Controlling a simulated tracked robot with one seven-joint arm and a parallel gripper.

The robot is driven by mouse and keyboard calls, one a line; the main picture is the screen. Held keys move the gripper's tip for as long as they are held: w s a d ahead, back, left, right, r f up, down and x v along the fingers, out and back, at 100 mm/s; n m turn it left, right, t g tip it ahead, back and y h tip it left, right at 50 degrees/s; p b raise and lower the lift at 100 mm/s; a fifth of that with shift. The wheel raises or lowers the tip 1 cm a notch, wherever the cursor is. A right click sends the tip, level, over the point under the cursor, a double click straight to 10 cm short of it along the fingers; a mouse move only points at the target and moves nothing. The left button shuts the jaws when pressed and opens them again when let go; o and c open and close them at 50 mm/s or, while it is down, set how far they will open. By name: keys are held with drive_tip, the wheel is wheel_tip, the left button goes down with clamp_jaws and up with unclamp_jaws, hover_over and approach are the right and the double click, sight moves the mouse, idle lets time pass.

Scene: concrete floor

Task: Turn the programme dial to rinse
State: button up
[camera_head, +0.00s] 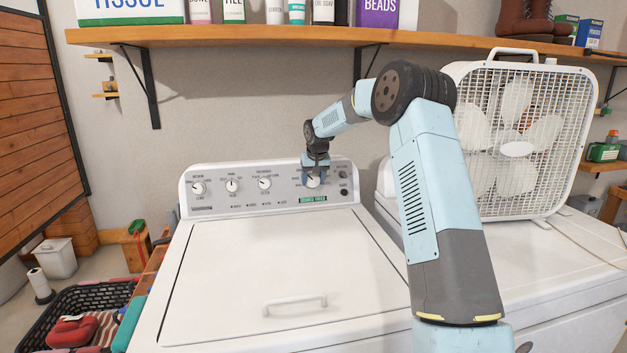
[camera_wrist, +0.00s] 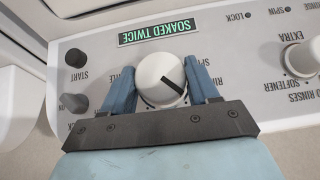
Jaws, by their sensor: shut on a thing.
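The programme dial (camera_wrist: 160,72) is a round white knob with a dark pointer line, at the right of the washer's control panel. It also shows in the head view (camera_head: 313,182), partly covered by my gripper. My gripper (camera_head: 315,176) is shut on the dial, one blue finger on each side of it in the wrist view. That view shows the panel upside down. The pointer line slants across the knob's face towards the lower right there. The labels around the dial are partly hidden by my fingers, so I cannot tell which one it points at.
A green "SOAKED TWICE" label (camera_wrist: 157,34) sits by the dial. Two small dark knobs (camera_wrist: 74,58) lie beside it, and other white dials (camera_head: 264,183) are further left on the panel. A wooden shelf (camera_head: 260,37) hangs above. A box fan (camera_head: 515,140) stands at right.

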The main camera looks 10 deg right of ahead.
drive_tip(key=n+h, duration=0.2)
drive_tip(key=h, duration=0.1)
drive_tip(key=shift+a, duration=0.35)
drive_tip(key=shift+f+n+t+h, duration=0.1)
drive_tip(key=shift+n+t+h, duration=0.2)
drive_tip(key=shift+n+h, duration=0.6)
drive_tip(key=shift+h, duration=0.4)
drive_tip(key=o, duration=1.1)
drive_tip(key=shift+c, duration=0.2)
drive_tip(key=v, duration=1.3)
drive_tip(key=shift+s+a+r, duration=0.15)
drive_tip(key=shift+s+r, duration=0.05)
drive_tip(key=shift+r, duration=0.05)
